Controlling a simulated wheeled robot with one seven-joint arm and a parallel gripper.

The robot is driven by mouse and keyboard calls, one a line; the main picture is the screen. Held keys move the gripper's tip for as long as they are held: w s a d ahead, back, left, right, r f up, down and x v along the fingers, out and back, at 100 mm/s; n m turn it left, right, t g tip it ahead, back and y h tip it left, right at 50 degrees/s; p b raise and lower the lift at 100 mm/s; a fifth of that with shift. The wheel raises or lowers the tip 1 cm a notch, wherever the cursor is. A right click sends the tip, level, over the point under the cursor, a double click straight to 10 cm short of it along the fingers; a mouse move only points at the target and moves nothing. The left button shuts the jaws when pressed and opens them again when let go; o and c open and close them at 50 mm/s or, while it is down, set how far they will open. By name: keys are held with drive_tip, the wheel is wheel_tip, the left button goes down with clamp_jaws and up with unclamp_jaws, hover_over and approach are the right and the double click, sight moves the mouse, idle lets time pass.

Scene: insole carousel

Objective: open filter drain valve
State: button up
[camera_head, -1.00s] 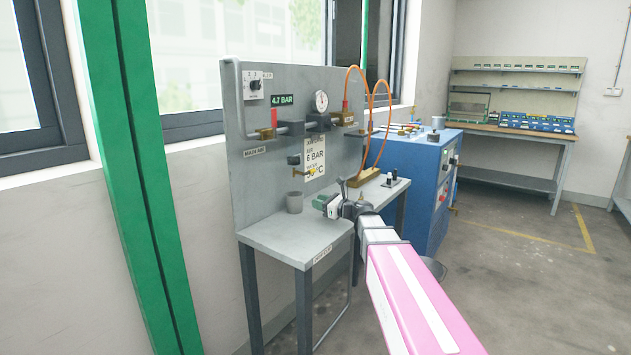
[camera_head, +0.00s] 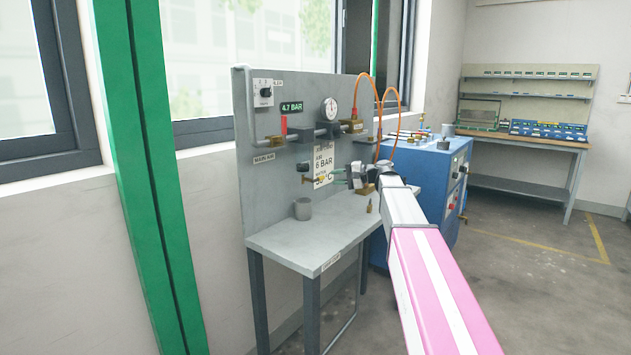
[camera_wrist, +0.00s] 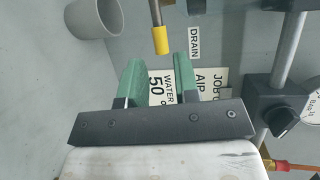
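The drain valve's yellow-tipped handle (camera_head: 321,179) sticks out from the lower part of the upright grey panel (camera_head: 262,195). In the wrist view the yellow tip (camera_wrist: 160,40) ends a metal rod, beside a DRAIN label (camera_wrist: 194,42). My gripper (camera_head: 338,176) is held in front of the panel, just right of the handle. Its two green fingers are apart with nothing between them in the wrist view (camera_wrist: 158,65). The yellow tip lies just beyond the gap between the fingertips and appears not to be touched. The valve body is mostly out of sight.
A grey cup (camera_head: 303,209) stands on the bench (camera_head: 310,246) below the handle. Pipes, a gauge (camera_head: 329,108) and orange hoses (camera_head: 391,125) are on the panel above. A blue machine (camera_head: 425,165) stands right of the bench. A green post (camera_head: 145,160) is at the left.

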sight(323, 178)
drive_tip(key=x, duration=0.8)
drive_tip(key=shift+w+a+f, duration=0.1)
drive_tip(key=shift+a, duration=0.25)
clamp_jaws()
